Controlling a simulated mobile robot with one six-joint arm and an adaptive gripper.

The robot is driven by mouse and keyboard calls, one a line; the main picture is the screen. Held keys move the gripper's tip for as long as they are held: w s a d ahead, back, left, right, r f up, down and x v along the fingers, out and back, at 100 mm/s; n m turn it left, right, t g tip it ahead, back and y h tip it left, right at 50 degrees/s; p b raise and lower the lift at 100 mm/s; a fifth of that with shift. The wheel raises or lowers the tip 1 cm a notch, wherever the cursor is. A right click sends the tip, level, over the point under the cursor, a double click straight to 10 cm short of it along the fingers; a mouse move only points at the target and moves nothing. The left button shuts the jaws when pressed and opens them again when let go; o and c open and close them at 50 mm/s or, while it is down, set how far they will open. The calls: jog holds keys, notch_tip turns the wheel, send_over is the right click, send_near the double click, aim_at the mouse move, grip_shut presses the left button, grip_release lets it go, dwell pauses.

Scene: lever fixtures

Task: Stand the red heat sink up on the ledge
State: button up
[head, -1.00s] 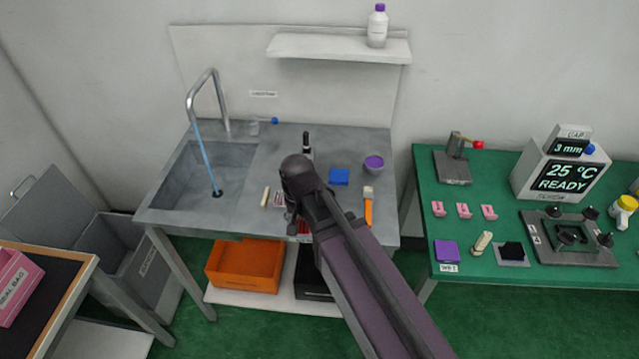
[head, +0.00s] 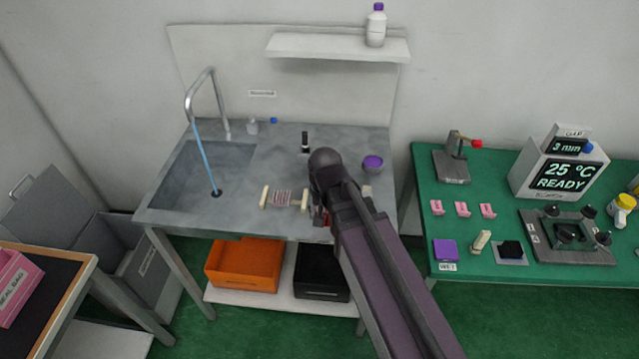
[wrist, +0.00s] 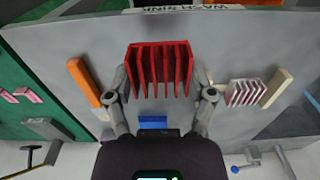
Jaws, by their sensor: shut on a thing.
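The red heat sink (wrist: 160,68) shows in the wrist view between my gripper's fingers, its row of fins facing the camera. My gripper (wrist: 163,88) is shut on it, one finger at each side. In the head view my gripper (head: 319,214) is over the front of the grey sink bench, and only a sliver of the red heat sink (head: 318,221) shows past my arm. I cannot tell how far it is above the bench top. A white wall shelf (head: 320,48), the ledge I can see, is above the back of the bench and carries a white bottle.
A pink finned block (head: 282,198) lies between two cream bars left of my gripper. An orange-handled brush (wrist: 82,80) and a blue block (wrist: 152,122) are near my gripper. The sink basin (head: 203,180) fills the bench's left.

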jog(key=w, duration=0.4)
jog(key=w+a+f+b, duration=0.1)
jog(key=w, duration=0.4)
jog(key=w+a, duration=0.1)
jog(key=w, duration=0.4)
jog(key=shift+w+a+f, duration=0.15)
jog(key=shift+w+a, duration=0.1)
jog(key=shift+w, duration=0.1)
jog(key=shift+w+a, duration=0.1)
jog(key=shift+w, duration=0.15)
jog(key=shift+w+f+b, duration=0.35)
jog(key=shift+f+b, duration=0.25)
jog(key=shift+b, duration=0.2)
jog(key=shift+f+b, duration=1.25)
jog(key=shift+f, duration=0.2)
jog(key=o, duration=1.2)
